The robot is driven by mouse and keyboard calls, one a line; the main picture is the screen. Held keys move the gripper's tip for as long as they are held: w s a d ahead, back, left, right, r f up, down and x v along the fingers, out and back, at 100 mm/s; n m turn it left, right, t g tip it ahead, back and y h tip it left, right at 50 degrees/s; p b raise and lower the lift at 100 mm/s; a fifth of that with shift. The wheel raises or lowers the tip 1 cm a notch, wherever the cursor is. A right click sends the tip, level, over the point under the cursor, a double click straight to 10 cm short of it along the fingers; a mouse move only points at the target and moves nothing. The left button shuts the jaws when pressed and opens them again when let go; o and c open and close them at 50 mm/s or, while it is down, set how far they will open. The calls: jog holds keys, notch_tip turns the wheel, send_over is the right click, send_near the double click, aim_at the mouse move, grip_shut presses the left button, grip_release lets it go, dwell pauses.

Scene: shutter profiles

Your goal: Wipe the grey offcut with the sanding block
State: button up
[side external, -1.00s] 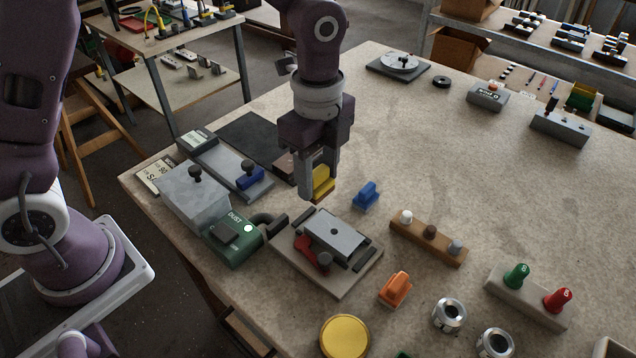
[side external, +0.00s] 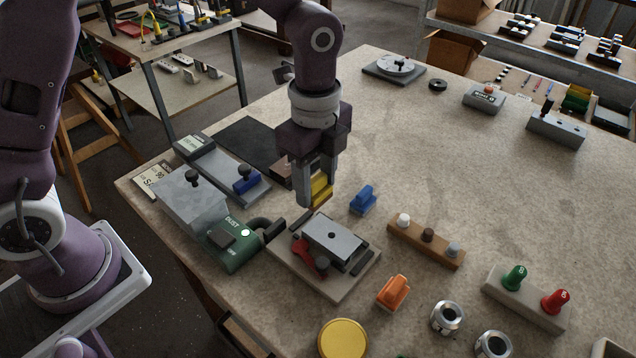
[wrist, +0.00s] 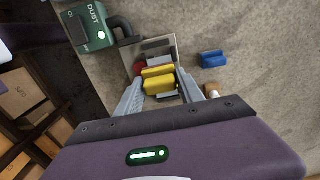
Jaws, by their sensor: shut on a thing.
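My gripper (side external: 312,203) is shut on a yellow sanding block (side external: 321,188) with a ridged handle. In the wrist view the block (wrist: 158,80) sits between the two fingers. The gripper holds it upright, above and just behind the fixture board. The grey offcut (side external: 340,238) is a flat rectangular plate with a dark hole, lying on a pale board (side external: 325,286). A red clamp lever (side external: 302,252) with a dark knob stands at its near left. In the wrist view the block and fingers hide much of the offcut.
A blue block (side external: 362,200) and an orange block (side external: 393,291) stand near the board. A green dust unit (side external: 236,255) with a dark hose is to its left. A wooden strip with pegs (side external: 427,242) is to the right. The table's far middle is clear.

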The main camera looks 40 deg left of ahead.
jog(key=shift+f, duration=2.7)
jog(key=shift+d+f, duration=0.25)
jog(key=shift+f, duration=0.5)
jog(key=shift+c, duration=0.7)
jog(key=shift+d+f, duration=0.15)
jog(key=shift+d, duration=1.7)
jog(key=a, duration=0.4)
jog(key=shift+a+r, duration=0.1)
jog(key=shift+r, duration=4.05)
